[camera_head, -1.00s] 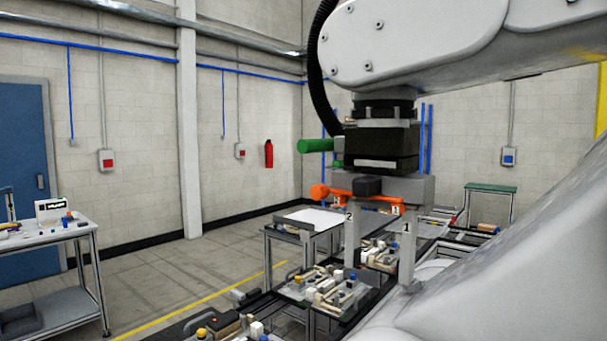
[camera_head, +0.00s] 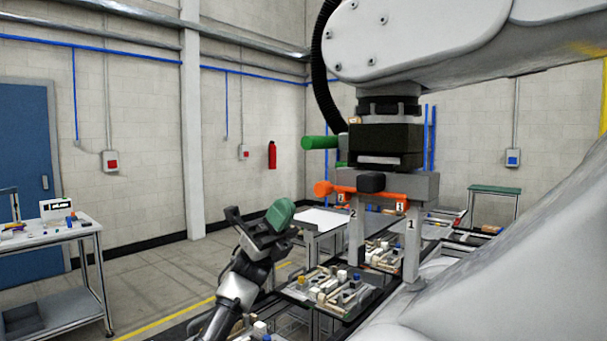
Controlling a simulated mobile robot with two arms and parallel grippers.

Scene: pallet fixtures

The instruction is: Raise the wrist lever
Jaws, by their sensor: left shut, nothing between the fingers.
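A large white machine arm (camera_head: 420,40) hangs in from the upper right. Under it is a dark wrist block (camera_head: 385,140). A green handle (camera_head: 318,142) sticks out to the left of the block, about level. Below it an orange lever (camera_head: 335,188) lies nearly level across a grey tool with two downward fingers marked 1 and 2. I cannot tell which handle is the wrist lever. My left gripper (camera_head: 234,214) is at the end of the grey and black arm from below, left of and lower than both handles and apart from them. My right gripper is not in view.
Fixture plates with small parts (camera_head: 330,290) lie below the tool. A white-topped table (camera_head: 318,222) stands behind. A workbench (camera_head: 50,236) is at the far left, with open floor between. A smooth pale surface (camera_head: 500,260) fills the lower right.

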